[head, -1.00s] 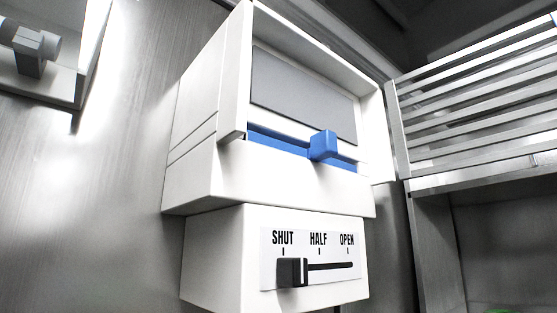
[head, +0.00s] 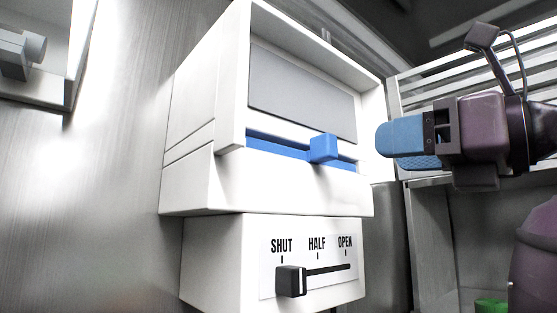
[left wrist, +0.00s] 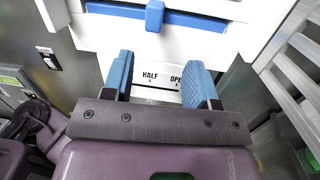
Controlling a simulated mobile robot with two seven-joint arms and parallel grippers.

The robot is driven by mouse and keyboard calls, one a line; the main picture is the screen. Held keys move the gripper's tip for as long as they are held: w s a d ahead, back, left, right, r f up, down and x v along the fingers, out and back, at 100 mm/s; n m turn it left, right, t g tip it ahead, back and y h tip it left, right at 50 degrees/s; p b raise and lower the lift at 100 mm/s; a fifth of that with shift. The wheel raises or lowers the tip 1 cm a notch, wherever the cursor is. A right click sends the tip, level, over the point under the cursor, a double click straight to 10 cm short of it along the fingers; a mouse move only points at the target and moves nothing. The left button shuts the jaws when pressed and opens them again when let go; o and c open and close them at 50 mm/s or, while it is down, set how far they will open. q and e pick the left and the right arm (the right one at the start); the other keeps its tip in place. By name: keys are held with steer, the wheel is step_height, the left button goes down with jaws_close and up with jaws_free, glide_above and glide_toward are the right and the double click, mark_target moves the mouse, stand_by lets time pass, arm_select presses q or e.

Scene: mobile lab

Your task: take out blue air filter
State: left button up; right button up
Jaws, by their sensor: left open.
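The blue air filter (head: 276,148) sits in a slot low in the white wall unit (head: 200,185), under a grey panel. In the left wrist view the handle (left wrist: 155,16) is at the top middle, beyond the fingertips. My left gripper (head: 390,150) has blue finger pads and is open and empty. In the head view it is to the right of the handle, apart from it. The left wrist view shows its spread fingers (left wrist: 159,66). My right gripper is not in view.
Below the filter unit, a white box carries a slider with a black knob (head: 291,281) at SHUT on a SHUT, HALF, OPEN scale. A slatted metal rack (head: 425,90) stands at the right. Another fixture (head: 35,60) hangs at the upper left.

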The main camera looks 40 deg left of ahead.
mark_target(334, 150)
arm_select(q)
steer(key=shift+t+h, duration=0.6)
steer(key=shift+t, duration=0.2)
steer(key=a, duration=0.1)
steer(key=s+a+r, duration=0.1)
steer(key=a+r+p, duration=0.1)
steer(key=a, duration=0.1)
steer(key=shift+s, duration=0.2)
steer(key=a, duration=0.1)
steer(key=a+p, duration=0.1)
steer(key=a, duration=0.3)
steer(key=shift+w+f, duration=0.1)
steer(key=shift+f, duration=0.25)
steer(key=shift+a+p, duration=0.25)
steer(key=shift+p, duration=0.05)
steer(key=c, duration=0.9)
steer(key=shift+m, duration=0.3)
jaws_close()
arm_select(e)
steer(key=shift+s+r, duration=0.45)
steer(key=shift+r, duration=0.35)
